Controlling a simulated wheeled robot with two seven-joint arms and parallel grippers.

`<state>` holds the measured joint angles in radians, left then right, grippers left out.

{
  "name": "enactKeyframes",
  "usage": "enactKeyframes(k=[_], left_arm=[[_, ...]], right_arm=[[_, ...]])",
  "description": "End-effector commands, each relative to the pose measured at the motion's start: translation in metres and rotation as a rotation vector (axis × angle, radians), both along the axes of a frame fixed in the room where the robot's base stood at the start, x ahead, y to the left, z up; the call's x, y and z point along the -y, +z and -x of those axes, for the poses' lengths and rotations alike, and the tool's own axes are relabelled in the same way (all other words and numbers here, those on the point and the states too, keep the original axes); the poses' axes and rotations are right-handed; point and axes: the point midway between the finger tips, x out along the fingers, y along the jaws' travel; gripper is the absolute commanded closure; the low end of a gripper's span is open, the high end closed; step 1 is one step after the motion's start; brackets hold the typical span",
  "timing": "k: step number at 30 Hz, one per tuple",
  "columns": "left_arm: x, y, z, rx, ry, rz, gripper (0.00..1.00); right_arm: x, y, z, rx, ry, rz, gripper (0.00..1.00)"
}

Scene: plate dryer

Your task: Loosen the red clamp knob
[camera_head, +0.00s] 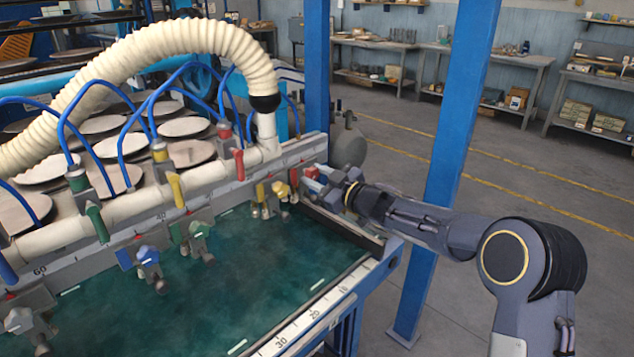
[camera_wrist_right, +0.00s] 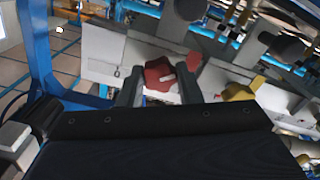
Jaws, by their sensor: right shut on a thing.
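The red clamp knob (camera_head: 312,172) is at the right end of the scaled grey rail, near the table's back right corner. In the right wrist view the red knob (camera_wrist_right: 158,74) is lobed, with a pale slot or mark on it. My right gripper (camera_head: 318,180) reaches in from the right and is shut on this knob. In the wrist view its two dark fingers (camera_wrist_right: 159,90) stand on either side of the knob. The fingers partly hide the knob in the head view. My left gripper is not in view.
A yellow knob (camera_wrist_right: 238,90) sits close beside the red one. Green, blue and other clamps line the grey rail (camera_head: 150,215) over the green table (camera_head: 230,270). A blue post (camera_head: 455,110) stands behind my right arm. A ribbed cream hose (camera_head: 190,38) arches above the rail.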

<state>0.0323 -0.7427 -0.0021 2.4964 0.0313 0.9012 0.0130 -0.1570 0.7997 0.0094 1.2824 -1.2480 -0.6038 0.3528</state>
Motion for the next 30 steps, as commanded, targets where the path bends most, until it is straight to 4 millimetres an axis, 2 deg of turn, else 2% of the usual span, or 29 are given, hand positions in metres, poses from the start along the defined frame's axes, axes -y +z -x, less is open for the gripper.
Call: enactKeyframes(k=[30], left_arm=[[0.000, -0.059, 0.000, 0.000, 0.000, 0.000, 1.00]], right_arm=[[0.000, -0.002, 0.000, 0.686, 0.001, 0.683, 0.91]])
